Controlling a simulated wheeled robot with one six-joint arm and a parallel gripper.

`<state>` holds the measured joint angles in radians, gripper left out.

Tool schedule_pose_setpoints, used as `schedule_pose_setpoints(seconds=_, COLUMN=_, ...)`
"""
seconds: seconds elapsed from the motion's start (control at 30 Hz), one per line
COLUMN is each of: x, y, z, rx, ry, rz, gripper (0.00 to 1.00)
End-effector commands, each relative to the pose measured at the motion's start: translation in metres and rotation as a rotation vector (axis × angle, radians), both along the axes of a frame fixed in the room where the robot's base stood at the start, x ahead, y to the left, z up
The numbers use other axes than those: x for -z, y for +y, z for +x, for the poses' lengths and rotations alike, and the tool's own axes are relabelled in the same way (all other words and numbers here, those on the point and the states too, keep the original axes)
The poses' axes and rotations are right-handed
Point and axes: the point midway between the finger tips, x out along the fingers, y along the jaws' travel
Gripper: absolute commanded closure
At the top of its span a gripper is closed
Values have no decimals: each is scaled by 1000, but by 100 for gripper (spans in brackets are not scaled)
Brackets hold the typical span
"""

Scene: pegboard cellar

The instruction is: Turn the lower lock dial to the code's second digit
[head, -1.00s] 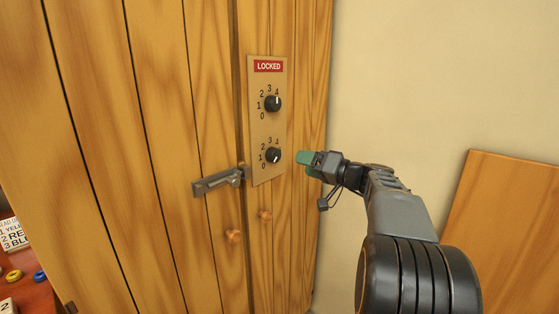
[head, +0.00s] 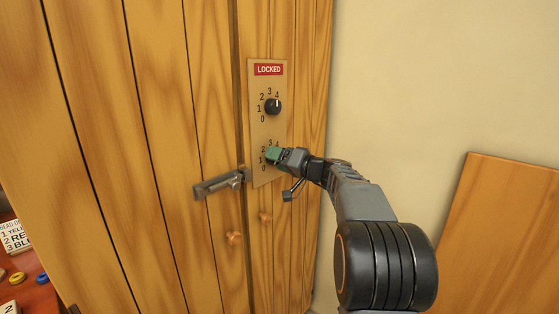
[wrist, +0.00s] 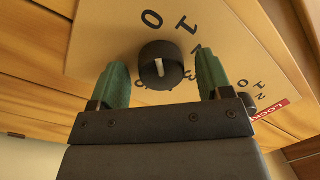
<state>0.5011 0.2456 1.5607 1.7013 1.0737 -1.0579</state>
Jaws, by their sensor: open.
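The lower lock dial (wrist: 162,52) is a round black knob with a white mark, on a tan plate (wrist: 105,30) with printed digits. In the wrist view it sits between the two green fingers, with a gap visible on each side. My gripper (head: 270,154) is open at the lower dial and hides it in the head view. The digits 0 and 1 show clear in the wrist view; others are partly covered by the gripper. The upper dial (head: 272,106) is black, its white mark toward 4. A red sign (head: 269,69) above reads LOCKED.
The plate is on a wooden cabinet door (head: 165,120). A metal latch (head: 217,184) and two round wooden knobs (head: 234,238) lie below left. A partly cut-off card (head: 14,238) with numbered lines stands at the far left. A wooden board (head: 500,240) leans at right.

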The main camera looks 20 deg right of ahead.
Motion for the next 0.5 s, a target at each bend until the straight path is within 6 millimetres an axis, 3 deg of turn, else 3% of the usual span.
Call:
schedule_pose_setpoints(seconds=0.07, x=0, y=0, z=0, rx=0, ry=0, rz=0, gripper=31)
schedule_pose_setpoints(seconds=0.5, x=0, y=0, z=0, rx=-1, ry=0, rz=0, gripper=73)
